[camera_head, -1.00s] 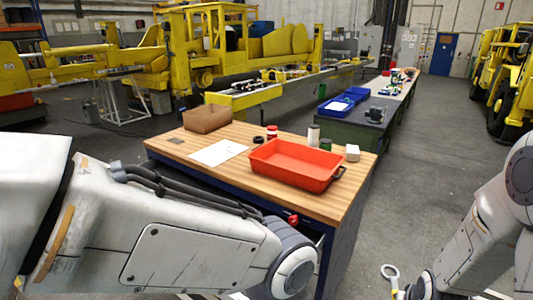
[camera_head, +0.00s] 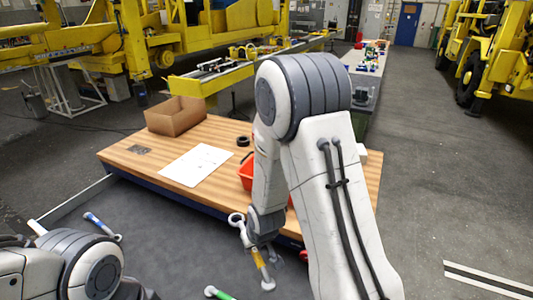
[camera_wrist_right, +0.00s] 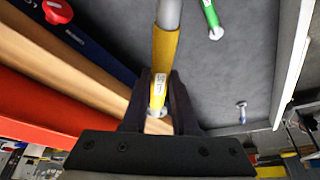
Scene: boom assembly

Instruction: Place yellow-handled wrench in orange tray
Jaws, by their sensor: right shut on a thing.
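The yellow-handled wrench (camera_head: 259,263) hangs tilted in my right gripper (camera_head: 264,250), in front of the table edge and above a grey drawer. In the right wrist view its yellow handle (camera_wrist_right: 164,55) runs between the two dark fingers (camera_wrist_right: 160,100), which are shut on it. The orange tray (camera_head: 246,172) is on the wooden table, mostly hidden behind my right arm. An orange-red surface, apparently the tray (camera_wrist_right: 50,112), shows at the left of the right wrist view. My left arm shows at the lower left of the head view, but its gripper is not visible.
In the grey drawer (camera_head: 165,245) lie a blue-handled wrench (camera_head: 101,226) and a green-handled one (camera_head: 219,293). A cardboard box (camera_head: 175,115), white paper (camera_head: 197,164) and a black ring (camera_head: 243,141) are on the table. A red knob (camera_wrist_right: 57,11) shows in the wrist view.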

